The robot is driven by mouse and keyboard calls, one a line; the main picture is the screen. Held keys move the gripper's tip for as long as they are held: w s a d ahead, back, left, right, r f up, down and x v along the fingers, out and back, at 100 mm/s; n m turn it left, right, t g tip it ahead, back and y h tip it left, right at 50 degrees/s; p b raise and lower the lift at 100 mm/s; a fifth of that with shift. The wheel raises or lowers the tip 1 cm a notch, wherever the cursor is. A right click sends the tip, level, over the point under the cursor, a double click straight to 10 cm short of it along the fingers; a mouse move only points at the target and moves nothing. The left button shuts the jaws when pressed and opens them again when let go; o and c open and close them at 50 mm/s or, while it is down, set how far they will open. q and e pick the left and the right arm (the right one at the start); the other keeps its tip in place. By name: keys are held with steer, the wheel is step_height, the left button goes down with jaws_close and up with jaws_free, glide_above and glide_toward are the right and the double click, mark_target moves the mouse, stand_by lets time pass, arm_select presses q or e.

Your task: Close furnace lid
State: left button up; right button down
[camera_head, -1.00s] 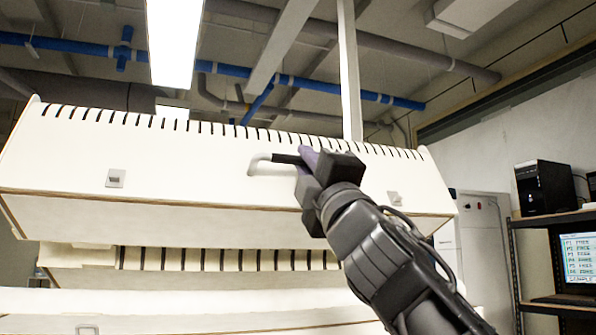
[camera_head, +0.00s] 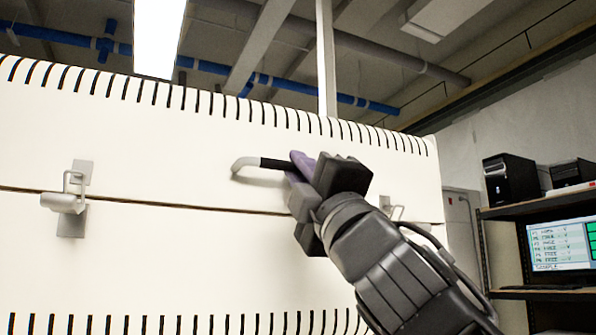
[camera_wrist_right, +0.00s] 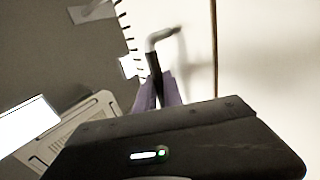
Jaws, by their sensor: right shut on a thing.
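The furnace lid (camera_head: 200,135) is a cream, slotted cover in the head view. Its lower edge meets the lower furnace body (camera_head: 190,255) along a thin seam, with no visible gap. The lid handle (camera_head: 262,163), a light grey end with a black grip, sticks out of its front; it also shows in the right wrist view (camera_wrist_right: 163,37). My right gripper (camera_head: 298,165) is shut on the handle, its purple fingertips (camera_wrist_right: 160,92) around the black grip. A metal latch (camera_head: 68,198) sits across the seam at left; another (camera_head: 393,211) is partly hidden behind my right arm. My left gripper is not in view.
A shelf rack (camera_head: 540,208) at right holds black computer boxes (camera_head: 511,179) and a lit monitor (camera_head: 560,245). Blue and grey pipes (camera_head: 345,98) run overhead. A pale vertical post (camera_head: 326,60) rises behind the lid.

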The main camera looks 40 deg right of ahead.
steer(key=shift+w+f, duration=0.3)
steer(key=shift+f, duration=0.1)
steer(key=c, duration=1.5)
jaws_free()
steer(key=shift+d, duration=0.1)
steer(key=shift+c, duration=0.2)
steer(key=shift+o, duration=0.3)
steer(key=shift+r, duration=0.1)
steer(key=shift+s, duration=0.15)
steer(key=b+v, duration=0.2)
steer(key=v, duration=0.5)
steer(key=shift+s, duration=0.25)
